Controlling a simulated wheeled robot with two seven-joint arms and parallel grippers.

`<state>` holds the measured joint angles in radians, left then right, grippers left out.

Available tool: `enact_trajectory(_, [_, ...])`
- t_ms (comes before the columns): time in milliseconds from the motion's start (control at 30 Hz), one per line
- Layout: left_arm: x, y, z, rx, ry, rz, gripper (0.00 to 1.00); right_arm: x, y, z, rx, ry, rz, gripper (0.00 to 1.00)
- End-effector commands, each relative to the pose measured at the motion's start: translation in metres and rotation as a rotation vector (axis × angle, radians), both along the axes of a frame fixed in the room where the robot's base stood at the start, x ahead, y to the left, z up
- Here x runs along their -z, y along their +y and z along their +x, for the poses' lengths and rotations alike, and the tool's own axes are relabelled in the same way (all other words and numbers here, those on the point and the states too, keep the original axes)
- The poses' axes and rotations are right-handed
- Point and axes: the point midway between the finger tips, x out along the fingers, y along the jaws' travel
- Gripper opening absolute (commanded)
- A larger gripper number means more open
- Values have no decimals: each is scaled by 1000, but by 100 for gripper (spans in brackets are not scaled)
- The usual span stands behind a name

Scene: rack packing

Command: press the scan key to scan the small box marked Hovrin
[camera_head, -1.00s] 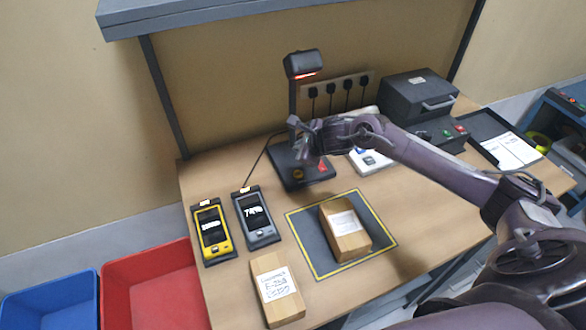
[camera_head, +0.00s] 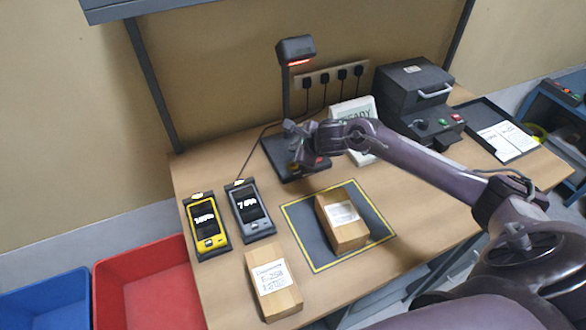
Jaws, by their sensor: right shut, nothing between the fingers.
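A small cardboard box (camera_head: 341,236) with a white label lies on the dark, yellow-edged mat (camera_head: 306,238). Its print is too small to read, so I cannot tell whether it says Hovrin. A scanner (camera_head: 296,50) with a red light stands on a post behind the mat. Its black base (camera_head: 276,150) is partly hidden by my right gripper (camera_head: 303,150), which is shut and empty over it. A red mark shows beside the fingers; the scan key is not clear, and I cannot tell whether the fingers touch it. My left gripper is out of view.
A second labelled box (camera_head: 273,284) lies at the table's front. A yellow handheld (camera_head: 207,226) and a grey handheld (camera_head: 250,211) lie left of the mat. A READY display (camera_head: 362,112), a dark machine (camera_head: 415,92) and a paper tray (camera_head: 500,134) stand right. Red (camera_head: 150,285) and blue bins stand lower left.

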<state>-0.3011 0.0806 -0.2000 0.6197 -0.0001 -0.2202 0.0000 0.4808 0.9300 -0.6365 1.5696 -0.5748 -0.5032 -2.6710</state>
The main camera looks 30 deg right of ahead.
Motion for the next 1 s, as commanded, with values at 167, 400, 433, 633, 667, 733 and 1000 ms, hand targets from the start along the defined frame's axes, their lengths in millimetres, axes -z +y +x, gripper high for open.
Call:
enact_trajectory(167, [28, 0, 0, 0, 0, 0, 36, 32, 0, 0, -2, -1, -1, 0])
enact_trajectory(400, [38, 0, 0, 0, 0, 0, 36, 41, 0, 0, -1, 0, 1, 0])
enact_trajectory(433, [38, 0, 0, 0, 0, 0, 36, 41, 0, 0, -1, 1, 0, 0])
enact_trajectory(633, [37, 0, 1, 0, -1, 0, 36, 39, 0, 0, -1, 1, 0, 0])
enact_trajectory(667, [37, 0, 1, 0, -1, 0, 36, 39, 0, 0, -1, 1, 0, 0])
enact_trajectory(733, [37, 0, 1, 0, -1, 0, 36, 40, 0, 0, -1, 1, 0, 0])
enact_trajectory(1000, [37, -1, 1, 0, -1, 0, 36, 40, 0, 0, -1, 1, 0, 0])
